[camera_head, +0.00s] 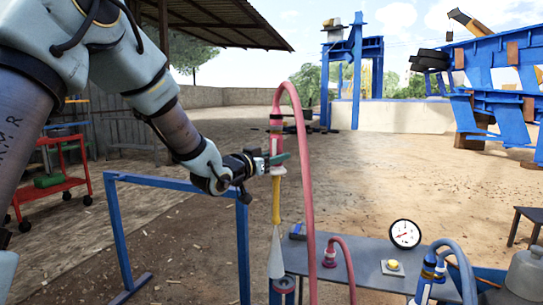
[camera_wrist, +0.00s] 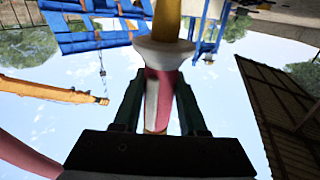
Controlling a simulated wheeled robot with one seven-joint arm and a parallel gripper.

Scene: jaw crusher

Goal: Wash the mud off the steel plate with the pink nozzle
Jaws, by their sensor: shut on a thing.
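My gripper (camera_head: 272,163) is shut around the red-and-white body of the pink nozzle (camera_head: 276,205). The nozzle hangs upright, its yellow tube pointing down, over the near left end of the grey bench. A pale grey cone (camera_head: 277,258) widens downward below the tube; I cannot tell whether it is spray or a solid part. A pink hose arches from the nozzle's top down to the right. In the wrist view the nozzle (camera_wrist: 158,85) sits between both dark fingers (camera_wrist: 158,105), with a white collar beyond them. I cannot make out a muddy steel plate in either view.
The grey bench (camera_head: 362,262) carries a gauge (camera_head: 404,234), a yellow button (camera_head: 392,266), a short pink hose (camera_head: 345,262) and a blue nozzle (camera_head: 426,275) with blue hose. An empty-looking blue frame (camera_head: 180,182) stands left. A red cart (camera_head: 58,187) is farther left. Open ground lies behind.

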